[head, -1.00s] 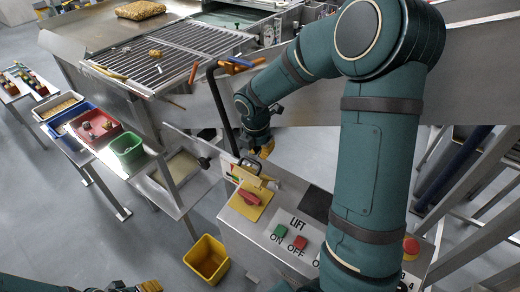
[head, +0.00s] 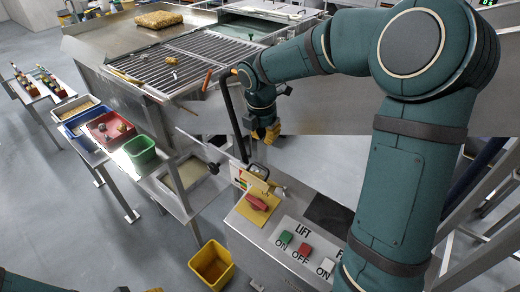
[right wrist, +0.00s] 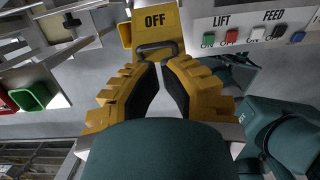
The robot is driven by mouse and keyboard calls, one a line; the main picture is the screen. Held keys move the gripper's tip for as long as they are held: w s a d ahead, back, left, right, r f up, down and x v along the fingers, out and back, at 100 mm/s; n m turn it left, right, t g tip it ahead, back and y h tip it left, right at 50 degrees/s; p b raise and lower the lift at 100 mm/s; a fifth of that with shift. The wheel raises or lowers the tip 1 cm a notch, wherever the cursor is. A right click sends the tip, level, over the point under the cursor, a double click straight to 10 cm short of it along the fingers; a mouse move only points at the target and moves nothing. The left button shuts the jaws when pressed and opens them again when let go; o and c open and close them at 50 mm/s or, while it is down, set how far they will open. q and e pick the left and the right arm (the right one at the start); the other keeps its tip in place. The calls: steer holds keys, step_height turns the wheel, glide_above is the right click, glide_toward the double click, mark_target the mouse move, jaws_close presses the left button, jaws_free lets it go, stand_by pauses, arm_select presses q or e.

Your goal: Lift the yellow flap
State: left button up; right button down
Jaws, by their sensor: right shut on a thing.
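The yellow flap (head: 252,181) stands tilted up at the far edge of the control box, above a red switch (head: 257,203) on a yellow plate. In the right wrist view the flap (right wrist: 155,18) reads OFF, with a dark handle (right wrist: 155,47) on its near edge. My right gripper (right wrist: 161,66) has its yellow fingers drawn together at this handle and is shut on it; the exact contact is hard to see. In the head view this gripper (head: 265,134) hangs just beyond the flap. Only a sliver of my left gripper (head: 155,290) shows at the bottom edge.
LIFT buttons, green (head: 286,238) and red (head: 305,250), sit beside the switch. A yellow bin (head: 212,264) stands on the floor left of the control box. A green bin (head: 141,150) and a grill (head: 180,58) lie farther left and back.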

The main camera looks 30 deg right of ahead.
mark_target(247, 171)
steer(key=w+a+f+g+y+b, duration=0.1)
steer(key=w+a+f+y+b, duration=0.2)
steer(key=a+b, duration=0.5)
steer(key=shift+y, duration=0.5)
steer(key=d+f+b, duration=0.1)
steer(key=f, duration=0.2)
steer(key=d+f+b, duration=0.1)
steer(key=f, duration=0.1)
steer(key=d+f+b, duration=0.1)
steer(key=f, duration=0.2)
steer(key=shift+s+f+b, duration=0.3)
steer(key=shift+f+b, duration=0.05)
steer(key=shift+b, duration=0.05)
steer(key=shift+w+d, duration=0.1)
steer(key=shift+d, duration=0.4)
steer(key=shift+r, duration=0.1)
